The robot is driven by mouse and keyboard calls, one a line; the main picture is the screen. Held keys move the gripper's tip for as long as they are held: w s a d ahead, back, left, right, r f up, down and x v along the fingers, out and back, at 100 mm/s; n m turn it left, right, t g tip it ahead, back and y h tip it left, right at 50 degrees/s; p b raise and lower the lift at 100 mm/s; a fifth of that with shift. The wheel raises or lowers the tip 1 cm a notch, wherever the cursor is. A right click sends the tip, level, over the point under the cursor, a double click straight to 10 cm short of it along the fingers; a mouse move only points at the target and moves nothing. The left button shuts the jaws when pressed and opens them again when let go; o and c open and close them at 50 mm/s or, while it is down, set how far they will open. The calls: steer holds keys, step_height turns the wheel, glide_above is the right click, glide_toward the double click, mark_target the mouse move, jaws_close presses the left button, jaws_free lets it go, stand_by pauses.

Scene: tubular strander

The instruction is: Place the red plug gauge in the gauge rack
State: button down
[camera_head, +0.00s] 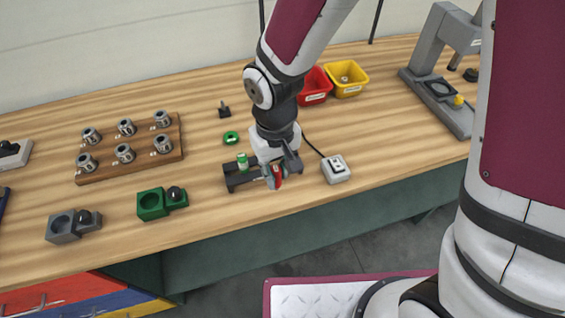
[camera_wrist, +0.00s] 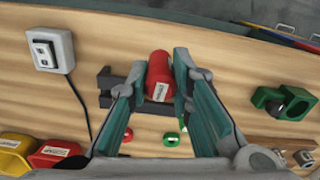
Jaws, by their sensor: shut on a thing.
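My gripper (camera_head: 279,178) is shut on the red plug gauge (camera_head: 274,175) near the front of the bench. In the wrist view, the red cylinder with a pale label (camera_wrist: 160,72) sits between the two fingertips (camera_wrist: 163,74). The dark gauge rack (camera_head: 234,181) lies under and beside the gripper. A green plug gauge (camera_head: 242,162) stands at its left part. In the wrist view, the rack (camera_wrist: 108,84) shows behind the fingers and the red gauge. The rack's part under the red gauge is hidden, and I cannot tell whether they touch.
A white switch box (camera_head: 336,169) with a cable stands close right of the rack. A green ring (camera_head: 231,138) lies behind it. A green block (camera_head: 152,204) and a wooden stand of metal parts (camera_head: 130,166) are left. Red (camera_head: 315,88) and yellow (camera_head: 346,80) bins stand behind.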

steer(key=s+n, duration=0.1)
steer(key=s, duration=0.3)
steer(key=shift+w+d+f+p, duration=0.25)
steer(key=shift+w+f, duration=0.65)
steer(key=shift+w, duration=1.6)
steer(key=shift+w+d+f+p, duration=0.1)
steer(key=shift+w+f+p, duration=0.2)
steer(key=shift+w+f, duration=1.4)
steer(key=shift+w+d+f+p, duration=0.1)
steer(key=shift+w+d+p, duration=0.15)
steer(key=shift+w, duration=3)
steer(key=shift+f, duration=0.2)
steer(key=c, duration=1.4)
jaws_free()
steer(key=shift+c, duration=0.2)
steer(key=shift+r, duration=0.1)
step_height(320, 180, up, 12)
steer(key=b, duration=0.1)
steer(key=shift+r, duration=0.15)
